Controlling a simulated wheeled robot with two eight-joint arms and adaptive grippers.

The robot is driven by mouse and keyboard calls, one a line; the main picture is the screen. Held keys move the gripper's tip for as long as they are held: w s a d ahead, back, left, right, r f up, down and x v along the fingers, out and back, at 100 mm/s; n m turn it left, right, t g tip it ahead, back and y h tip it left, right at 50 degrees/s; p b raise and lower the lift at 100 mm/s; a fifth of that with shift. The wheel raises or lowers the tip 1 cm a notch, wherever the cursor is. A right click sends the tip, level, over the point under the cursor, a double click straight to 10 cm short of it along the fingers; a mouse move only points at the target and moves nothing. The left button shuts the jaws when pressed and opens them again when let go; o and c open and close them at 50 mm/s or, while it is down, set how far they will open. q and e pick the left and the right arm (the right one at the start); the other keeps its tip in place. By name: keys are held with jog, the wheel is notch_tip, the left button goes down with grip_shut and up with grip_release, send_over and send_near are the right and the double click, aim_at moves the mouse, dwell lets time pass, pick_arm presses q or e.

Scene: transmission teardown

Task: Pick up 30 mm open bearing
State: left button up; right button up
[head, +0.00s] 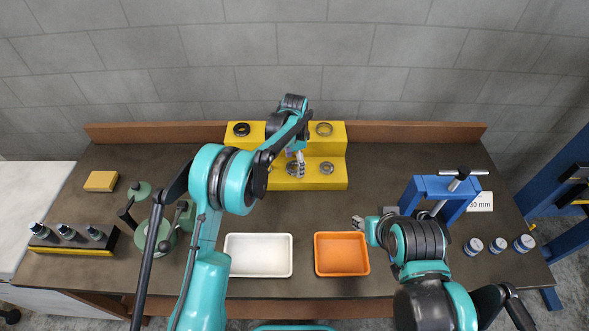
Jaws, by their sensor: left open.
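A yellow two-step stand (335,148) at the back of the bench holds several ring-shaped bearings. A dark ring (241,129) lies at the upper left and a metallic ring (324,128) at the upper right. On the lower step a grey bearing (326,168) lies at the right, and another bearing (291,168) is partly hidden by my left gripper. Which one is the 30 mm open bearing cannot be read. My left gripper (298,169) is open, pointing down over the lower step by that partly hidden bearing. My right gripper (358,222) is by the orange tray, its jaws too small to judge.
A white tray (258,234) and an orange tray (341,234) lie at the front. A blue press (425,185) with a "30 mm" card (480,201) stands right, near several small jars (498,245). A green fixture (160,225), a bottle rack (72,247) and a yellow block (101,181) are left.

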pick_arm(q)
jog(key=shift+f, duration=0.45)
jog(key=shift+r, duration=0.1)
jog(key=c, duration=1.4)
jog(key=shift+r, duration=0.1)
